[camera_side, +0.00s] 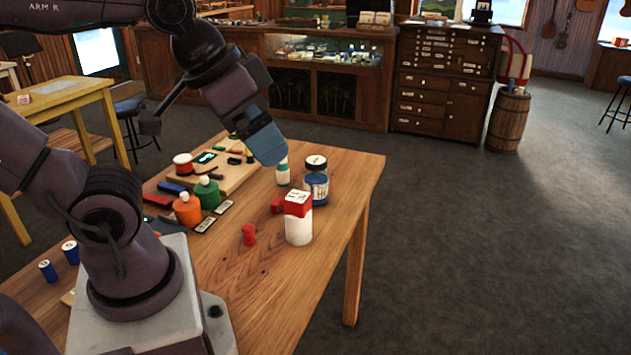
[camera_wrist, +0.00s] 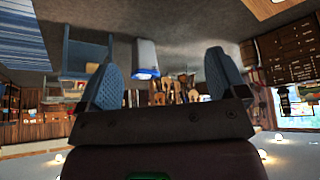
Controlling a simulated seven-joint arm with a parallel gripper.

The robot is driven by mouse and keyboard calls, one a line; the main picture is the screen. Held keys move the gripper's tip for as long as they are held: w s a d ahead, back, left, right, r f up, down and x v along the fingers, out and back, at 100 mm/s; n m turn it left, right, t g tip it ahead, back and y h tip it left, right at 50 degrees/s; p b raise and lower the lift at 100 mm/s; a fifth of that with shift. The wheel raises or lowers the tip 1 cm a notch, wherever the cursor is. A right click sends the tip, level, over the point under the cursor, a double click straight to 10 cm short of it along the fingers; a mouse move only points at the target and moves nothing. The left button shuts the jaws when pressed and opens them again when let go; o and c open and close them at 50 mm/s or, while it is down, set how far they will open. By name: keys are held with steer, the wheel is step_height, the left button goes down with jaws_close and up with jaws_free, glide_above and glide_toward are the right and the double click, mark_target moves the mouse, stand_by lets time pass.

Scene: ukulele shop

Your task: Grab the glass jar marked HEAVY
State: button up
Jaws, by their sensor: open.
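A glass jar (camera_side: 317,190) with a dark lid and blue contents stands upright on the wooden table, toward its right edge. Its label starts with a large H; the rest is too small to read. A pale label lies on its lid. My gripper (camera_side: 268,145) is above the table, up and left of the jar in the side view, and apart from it. In the wrist view my gripper (camera_wrist: 163,78) shows two blue fingers spread wide with nothing held between them. The jar cannot be made out in the wrist view, which looks out into the room.
A white container with a red top (camera_side: 298,220) stands just in front of the jar. A small green-and-white bottle (camera_side: 283,172) is close on its left. Red pieces (camera_side: 249,235), orange and green pots (camera_side: 207,194) and a wooden board (camera_side: 235,176) lie further left. The table's front is mostly bare.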

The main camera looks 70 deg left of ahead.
steer(key=w+a+f+m+t, duration=0.25)
steer(key=w+a, duration=0.35)
steer(key=w, duration=0.5)
steer(key=m+t+y, duration=0.4)
steer(key=m+y, duration=0.6)
steer(key=m, duration=0.5)
glide_above(308, 166)
steer(key=d, duration=0.1)
step_height(308, 166, down, 14)
steer(key=f+m+t+h, duration=0.1)
steer(key=f+m, duration=0.2)
steer(key=m, duration=0.1)
steer(key=s+f+m+t+h, duration=0.1)
steer(key=f+m+t, duration=0.1)
steer(key=m, duration=0.3)
steer(key=s+f+m+t+h, duration=0.1)
steer(key=f+m+t, duration=0.1)
steer(key=f+m, duration=0.2)
steer(key=shift+a+f+m+h, duration=0.2)
steer(key=shift+m+h, duration=0.2)
steer(key=shift+m, duration=0.35)
steer(key=shift+x, duration=2.55)
steer(key=shift+f, duration=0.1)
